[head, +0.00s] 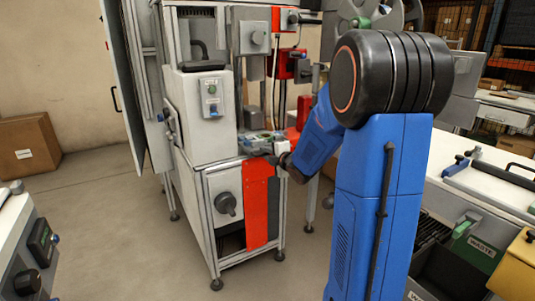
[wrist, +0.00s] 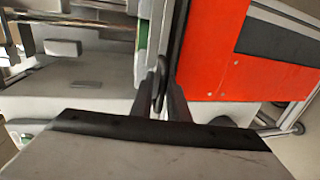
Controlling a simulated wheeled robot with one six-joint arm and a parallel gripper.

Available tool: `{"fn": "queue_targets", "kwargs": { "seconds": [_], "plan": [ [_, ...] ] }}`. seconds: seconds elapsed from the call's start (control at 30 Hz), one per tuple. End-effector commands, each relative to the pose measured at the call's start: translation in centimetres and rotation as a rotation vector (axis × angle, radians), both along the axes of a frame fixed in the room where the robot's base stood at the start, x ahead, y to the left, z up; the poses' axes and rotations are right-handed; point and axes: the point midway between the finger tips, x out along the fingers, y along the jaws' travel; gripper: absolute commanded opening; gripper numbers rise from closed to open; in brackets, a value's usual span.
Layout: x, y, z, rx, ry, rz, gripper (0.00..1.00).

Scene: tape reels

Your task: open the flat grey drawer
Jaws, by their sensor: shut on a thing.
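The flat grey drawer (head: 258,146) seems to be the low grey tray-like part at the machine's worktop in the head view. In the wrist view a light grey edge with a green strip (wrist: 141,42) stands left of the fingers; I cannot tell for sure that it is the drawer's front. My gripper (head: 273,160) is at the front of this part, below the worktop edge. In the wrist view my gripper (wrist: 165,88) is shut on a thin dark loop-like handle (wrist: 159,92). How far the drawer is out cannot be told.
A red-orange panel (head: 257,205) hangs on the machine's front just below my gripper. The white machine cabinet (head: 205,110) stands to the left. A cardboard box (head: 28,145) lies at the far left. A waste bin (head: 450,275) is at the lower right. The floor left of the machine is clear.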

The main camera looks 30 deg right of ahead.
Motion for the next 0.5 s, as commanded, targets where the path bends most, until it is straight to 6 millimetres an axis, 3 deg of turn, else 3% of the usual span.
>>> {"fn": "queue_targets", "kwargs": {
  "seconds": [0.03,0.17,0.2,0.23,0.5],
  "plan": [
    [-0.29,0.03,-1.04,0.002,0.020,-0.001,0.00],
    [-0.29,0.02,-1.05,0.002,0.021,-0.001,0.00],
    [-0.31,0.02,-1.06,0.002,0.021,-0.001,0.24],
    [-0.29,0.02,-1.04,0.002,0.020,-0.001,0.28],
    [-0.19,0.01,-0.61,0.002,0.012,0.000,0.28]
  ]
}}
